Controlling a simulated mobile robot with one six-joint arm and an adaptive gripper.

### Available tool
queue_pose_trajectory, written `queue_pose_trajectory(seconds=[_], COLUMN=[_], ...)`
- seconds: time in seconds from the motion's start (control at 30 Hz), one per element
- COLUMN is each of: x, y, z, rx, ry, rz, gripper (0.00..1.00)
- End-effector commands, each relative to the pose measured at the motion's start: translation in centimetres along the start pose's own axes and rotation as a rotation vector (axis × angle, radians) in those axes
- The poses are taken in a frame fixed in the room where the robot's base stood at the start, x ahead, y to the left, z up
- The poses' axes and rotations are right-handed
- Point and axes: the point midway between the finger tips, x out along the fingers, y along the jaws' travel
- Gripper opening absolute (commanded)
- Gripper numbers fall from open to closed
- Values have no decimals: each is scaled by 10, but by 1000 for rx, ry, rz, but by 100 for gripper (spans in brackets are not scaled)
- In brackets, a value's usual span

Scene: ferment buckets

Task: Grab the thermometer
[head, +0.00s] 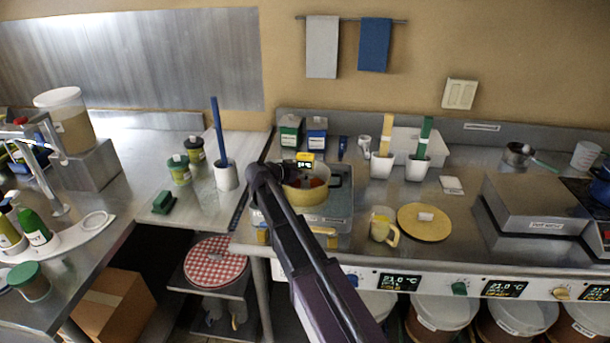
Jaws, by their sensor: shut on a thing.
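The thermometer (305,158) looks like a small yellow device with a dark display, just above the yellow pot (307,193). My gripper (293,172) is at the pot's back left rim and is shut on the thermometer. My own wrist and arm partly hide the fingers and the pot's left side. Any probe below the yellow head is hard to make out. The pot holds something reddish and stands on a grey plate (338,222) on the steel counter.
A yellow mug (383,228) and a round yellow board (425,222) stand right of the pot. Green and blue tins (290,132) stand behind it. White holders with paddles (418,166) are at the back right. A white holder with a blue-handled tool (226,176) stands left.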

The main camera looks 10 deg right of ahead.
Motion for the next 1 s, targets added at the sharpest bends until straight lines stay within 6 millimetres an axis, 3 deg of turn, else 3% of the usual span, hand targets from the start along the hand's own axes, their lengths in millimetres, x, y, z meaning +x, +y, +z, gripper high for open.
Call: queue_pose_trajectory(seconds=[1.0], x=[-34], y=[0], z=[-83], rx=[0], ry=[1], rz=[1], gripper=[0])
